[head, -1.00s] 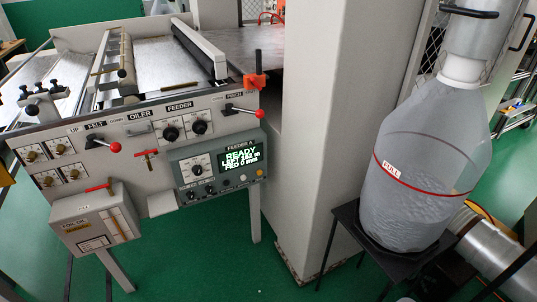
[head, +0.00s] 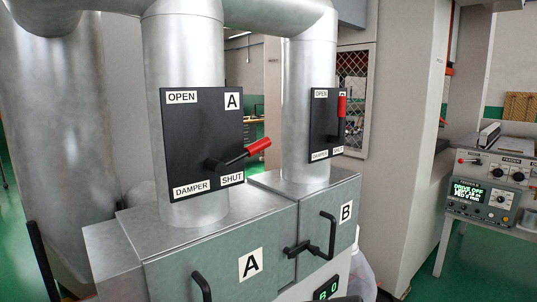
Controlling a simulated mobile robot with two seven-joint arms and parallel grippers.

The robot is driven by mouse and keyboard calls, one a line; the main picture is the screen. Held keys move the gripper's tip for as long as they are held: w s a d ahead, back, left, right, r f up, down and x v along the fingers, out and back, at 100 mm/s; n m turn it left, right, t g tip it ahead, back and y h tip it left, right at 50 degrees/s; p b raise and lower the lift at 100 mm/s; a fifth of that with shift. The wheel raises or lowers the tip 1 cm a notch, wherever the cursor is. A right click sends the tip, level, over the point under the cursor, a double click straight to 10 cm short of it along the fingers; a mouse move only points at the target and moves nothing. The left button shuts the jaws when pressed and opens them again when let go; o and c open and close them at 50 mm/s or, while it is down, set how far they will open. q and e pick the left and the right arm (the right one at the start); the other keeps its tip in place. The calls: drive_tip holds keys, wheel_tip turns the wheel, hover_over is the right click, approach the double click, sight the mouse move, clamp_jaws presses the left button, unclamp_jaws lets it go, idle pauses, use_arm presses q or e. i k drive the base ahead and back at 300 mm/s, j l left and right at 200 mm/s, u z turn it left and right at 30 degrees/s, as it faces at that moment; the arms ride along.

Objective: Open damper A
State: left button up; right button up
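The damper A plate (head: 200,120) is a black panel on the left silver duct. It is marked OPEN at its upper left, SHUT at its lower right and A at its upper right. Its lever has a red grip (head: 258,147) and a black shaft running from a pivot in the lower middle of the plate. The lever points right and slightly up, just above the SHUT label, away from OPEN. Neither of my grippers can be made out in the head view.
The damper B plate (head: 322,145) is on the right duct, its red lever (head: 341,105) upright. Below are grey boxes with black handles, labelled A (head: 250,264) and B (head: 346,213). The feeder panel (head: 490,190) is at the far right. Green floor shows between.

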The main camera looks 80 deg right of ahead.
sight(216, 167)
drive_tip(key=z, duration=1.75)
